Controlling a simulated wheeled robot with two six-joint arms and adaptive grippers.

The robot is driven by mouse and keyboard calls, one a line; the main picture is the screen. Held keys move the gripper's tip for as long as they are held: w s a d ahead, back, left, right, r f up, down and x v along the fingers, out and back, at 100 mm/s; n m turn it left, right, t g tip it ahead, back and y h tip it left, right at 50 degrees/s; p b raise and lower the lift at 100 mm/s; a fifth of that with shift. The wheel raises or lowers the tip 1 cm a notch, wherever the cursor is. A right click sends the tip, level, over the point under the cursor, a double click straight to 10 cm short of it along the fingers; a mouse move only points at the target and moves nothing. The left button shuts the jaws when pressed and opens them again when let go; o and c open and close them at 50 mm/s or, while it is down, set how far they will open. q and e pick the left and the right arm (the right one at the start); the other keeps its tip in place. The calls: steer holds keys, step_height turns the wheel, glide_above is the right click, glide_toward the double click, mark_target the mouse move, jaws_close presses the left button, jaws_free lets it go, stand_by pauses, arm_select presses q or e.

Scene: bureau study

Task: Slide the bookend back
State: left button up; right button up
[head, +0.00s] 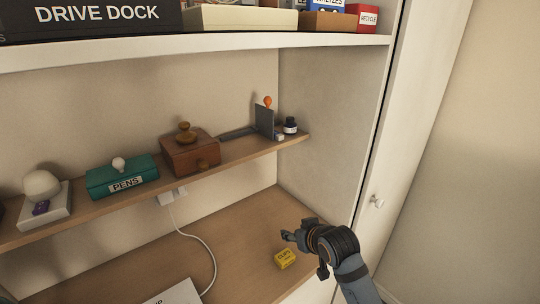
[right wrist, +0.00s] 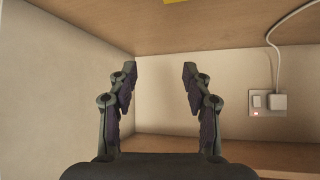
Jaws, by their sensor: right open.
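The bookend (head: 264,122) is a dark grey upright plate near the right end of the middle wooden shelf, with an orange knob on top. A flat dark strip, apparently its base, lies along the shelf to its left. My right gripper (head: 287,237) is open and empty, below and in front of the shelf, over the lower desk surface and apart from the bookend. In the right wrist view its two fingers (right wrist: 160,78) stand wide apart with nothing between them. The bookend does not show there. My left gripper is out of view.
A wooden box (head: 190,155) and a teal PENS box (head: 122,178) are farther left. A yellow box (head: 285,259) lies beneath my right gripper. A socket (right wrist: 268,102) with a cable is on the back wall.

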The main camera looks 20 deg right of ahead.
steer(key=w+r+t+y, duration=0.1)
steer(key=w+r+t, duration=0.1)
steer(key=w+r, duration=0.5)
steer(key=w+r+t, duration=0.3)
steer(key=r, duration=0.9)
steer(key=m+t+y, duration=0.1)
steer(key=t, duration=0.2)
glide_toward(270, 102)
steer(key=w+p, duration=0.1)
steer(key=w, duration=0.2)
steer(key=w+a+p, duration=0.1)
steer(key=w+p, duration=0.1)
steer(key=w, duration=0.1)
steer(key=w+p, duration=0.1)
steer(key=w, duration=0.2)
steer(key=shift+w+a+r, duration=0.2)
steer(key=shift+w, duration=0.15)
jaws_close()
